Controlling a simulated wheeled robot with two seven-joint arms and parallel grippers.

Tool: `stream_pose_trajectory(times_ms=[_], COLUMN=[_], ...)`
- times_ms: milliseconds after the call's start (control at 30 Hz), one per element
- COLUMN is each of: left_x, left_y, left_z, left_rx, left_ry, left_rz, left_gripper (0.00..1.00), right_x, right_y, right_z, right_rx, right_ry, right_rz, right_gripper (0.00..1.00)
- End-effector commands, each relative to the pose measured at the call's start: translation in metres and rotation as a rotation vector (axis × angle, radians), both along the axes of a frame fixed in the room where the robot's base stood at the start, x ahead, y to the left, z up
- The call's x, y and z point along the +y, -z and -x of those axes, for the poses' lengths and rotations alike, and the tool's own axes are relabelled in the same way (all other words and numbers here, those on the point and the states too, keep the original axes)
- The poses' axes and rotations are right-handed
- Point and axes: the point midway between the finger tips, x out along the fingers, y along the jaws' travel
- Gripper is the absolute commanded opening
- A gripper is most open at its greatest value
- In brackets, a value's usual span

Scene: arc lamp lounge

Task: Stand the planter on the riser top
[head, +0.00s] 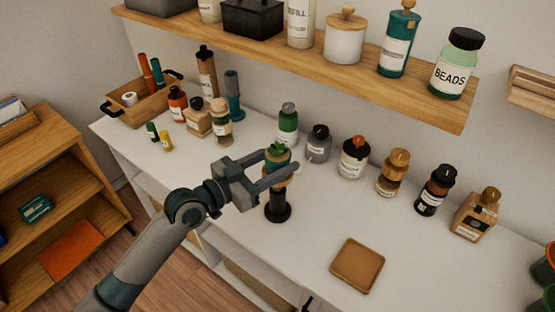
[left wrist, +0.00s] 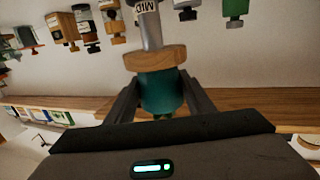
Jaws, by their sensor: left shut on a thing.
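The planter (head: 277,157) is a small teal pot with a green plant on top. My left gripper (head: 279,170) is shut on its sides, and the planter looks upright. In the left wrist view, which is upside down, the planter (left wrist: 161,93) sits between both fingers. The riser (head: 278,206) is a dark post on a round base on the white table, directly under the planter. Its round wooden top (left wrist: 155,58) lies right against the planter's bottom in the left wrist view; I cannot tell whether they touch.
A square brown tray (head: 357,266) lies at front right. A wooden shelf (head: 300,62) overhangs the back. The tabletop around the tray is clear.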

Motion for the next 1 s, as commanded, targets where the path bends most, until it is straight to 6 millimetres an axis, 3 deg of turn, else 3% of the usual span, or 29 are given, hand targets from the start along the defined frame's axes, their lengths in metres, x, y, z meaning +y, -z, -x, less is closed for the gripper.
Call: stream_pose_trajectory(times_ms=[33,67,133,567,933,1000], left_x=[0.0,0.0,0.0,0.0,0.035,0.045], left_y=[0.002,0.003,0.002,-0.002,0.0,0.0], left_z=[0.0,0.0,0.0,0.0,0.027,0.034], left_rx=[-0.001,0.001,0.0,0.0,-0.002,-0.001], left_ry=[0.0,0.0,0.0,0.0,-0.001,-0.001], left_rz=[0.0,-0.001,0.0,0.0,-0.004,-0.003], left_gripper=[0.19,0.51,0.67,0.67,0.67,0.67], right_x=[0.0,0.0,0.0,0.0,0.0,0.006], right_y=[0.002,0.002,0.001,-0.002,0.014,0.014], right_z=[0.0,0.0,0.0,0.0,0.001,-0.016], right_rx=[0.0,0.0,0.0,0.001,0.0,-0.041], right_ry=[0.0,0.0,0.0,0.001,0.002,0.0], right_rz=[0.0,0.0,0.0,0.0,0.0,-0.012], right_gripper=[0.8,0.8,0.8,0.8,0.8,0.8])
